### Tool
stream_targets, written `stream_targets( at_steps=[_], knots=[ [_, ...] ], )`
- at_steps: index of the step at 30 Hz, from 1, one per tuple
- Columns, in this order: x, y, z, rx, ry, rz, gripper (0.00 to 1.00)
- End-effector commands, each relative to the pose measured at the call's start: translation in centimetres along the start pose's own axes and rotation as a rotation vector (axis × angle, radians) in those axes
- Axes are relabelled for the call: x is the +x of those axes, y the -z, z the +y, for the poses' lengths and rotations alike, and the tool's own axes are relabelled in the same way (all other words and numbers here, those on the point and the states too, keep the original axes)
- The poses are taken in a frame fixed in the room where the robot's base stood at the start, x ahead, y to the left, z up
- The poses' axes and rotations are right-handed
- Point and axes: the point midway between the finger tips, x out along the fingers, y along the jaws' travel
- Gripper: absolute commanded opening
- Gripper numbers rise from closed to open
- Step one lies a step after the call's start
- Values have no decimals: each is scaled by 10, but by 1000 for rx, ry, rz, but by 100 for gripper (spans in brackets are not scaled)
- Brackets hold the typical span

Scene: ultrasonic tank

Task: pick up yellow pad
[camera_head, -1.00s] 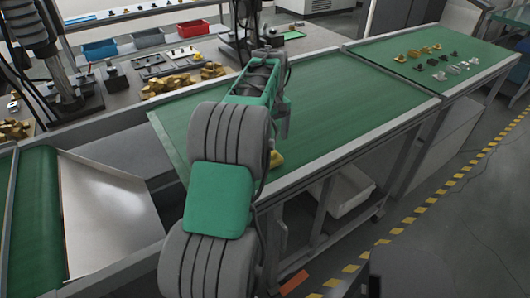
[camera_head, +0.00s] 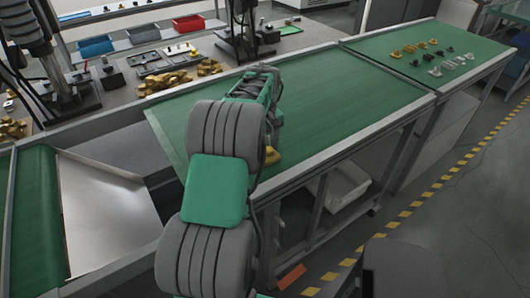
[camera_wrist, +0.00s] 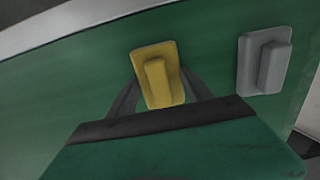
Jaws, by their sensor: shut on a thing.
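The yellow pad (camera_wrist: 158,75) is a flat plate with a raised ridge, seen in the wrist view at the middle. The fingers of my gripper (camera_wrist: 162,84) reach up to it from both sides and are shut on it. The green table surface shows behind it, and I cannot tell whether it touches that surface. In the head view a small yellow part (camera_head: 272,155) shows at the right edge of my arm, which hides the gripper's fingers and most of the pad.
A grey pad (camera_wrist: 264,60) of similar shape lies right of the yellow one in the wrist view. The green table (camera_head: 340,95) is mostly clear. Several small parts (camera_head: 430,60) lie on the far right table. A metal chute (camera_head: 100,215) is at the left.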

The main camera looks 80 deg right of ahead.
Motion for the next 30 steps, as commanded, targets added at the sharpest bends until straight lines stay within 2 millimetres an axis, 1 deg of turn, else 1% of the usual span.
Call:
stream_targets(
  at_steps=[1, 9, 11, 20, 23, 26, 29, 30],
  knots=[
    [0, 0, 0, 0, 0, 0, 44],
    [0, 0, 0, 0, 0, 0, 22],
    [0, 0, 0, 0, 0, 0, 18],
    [-3, 0, 0, 0, -1, 1, 18],
    [-12, 0, 0, 0, -1, 1, 18],
    [-29, 1, 1, 0, -3, 3, 18],
    [-50, -9, -14, -1, -5, 6, 18],
    [-62, -15, -22, -1, -6, 7, 18]
  ],
)
